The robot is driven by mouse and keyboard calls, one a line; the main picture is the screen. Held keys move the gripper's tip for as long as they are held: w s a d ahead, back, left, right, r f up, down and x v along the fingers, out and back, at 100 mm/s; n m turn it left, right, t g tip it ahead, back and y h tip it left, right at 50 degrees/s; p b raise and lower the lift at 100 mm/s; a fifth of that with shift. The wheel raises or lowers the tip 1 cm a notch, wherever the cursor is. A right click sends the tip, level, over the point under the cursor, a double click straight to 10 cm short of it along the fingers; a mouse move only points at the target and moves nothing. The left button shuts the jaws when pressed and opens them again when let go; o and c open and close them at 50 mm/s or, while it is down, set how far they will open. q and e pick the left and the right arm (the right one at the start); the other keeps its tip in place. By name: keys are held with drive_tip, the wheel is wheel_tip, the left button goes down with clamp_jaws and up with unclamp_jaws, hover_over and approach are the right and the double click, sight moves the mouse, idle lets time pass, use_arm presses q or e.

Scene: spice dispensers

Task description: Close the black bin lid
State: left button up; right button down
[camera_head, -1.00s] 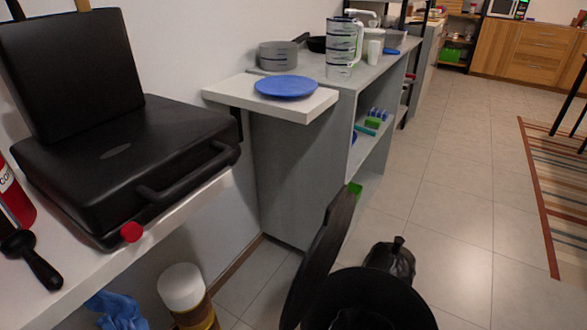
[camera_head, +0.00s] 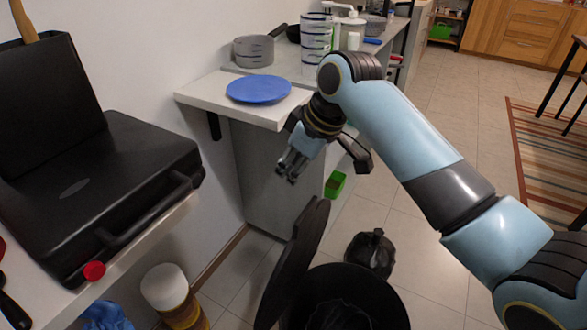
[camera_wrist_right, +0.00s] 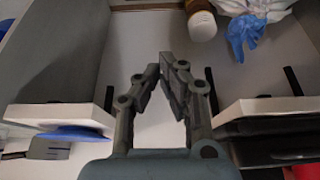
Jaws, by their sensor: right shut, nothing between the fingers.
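The black bin (camera_head: 385,296) stands on the floor at the bottom of the head view, with a dark bag inside it. Its black lid (camera_head: 291,262) stands open, nearly upright, on the bin's left side. My right gripper (camera_head: 288,172) hangs above and a little behind the lid, beside the grey cabinet, not touching the lid. Its fingers also show in the right wrist view (camera_wrist_right: 168,75), shut and empty. The bin and lid do not show in the wrist view. My left gripper is not in view.
A white shelf with a blue plate (camera_head: 259,89) lies close to my right gripper. A black case (camera_head: 95,195) sits on the left counter. A black bag (camera_head: 371,253) lies on the floor behind the bin. A white-capped container (camera_head: 166,287) stands at the lower left. Open floor lies right.

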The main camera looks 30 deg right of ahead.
wheel_tip(320, 180, down, 6)
drive_tip(key=s, duration=0.1)
drive_tip(key=shift+d+f+b, duration=0.15)
drive_tip(key=shift+d+b, duration=0.2)
drive_tip(key=shift+d, duration=0.05)
drive_tip(key=shift+s, duration=0.15)
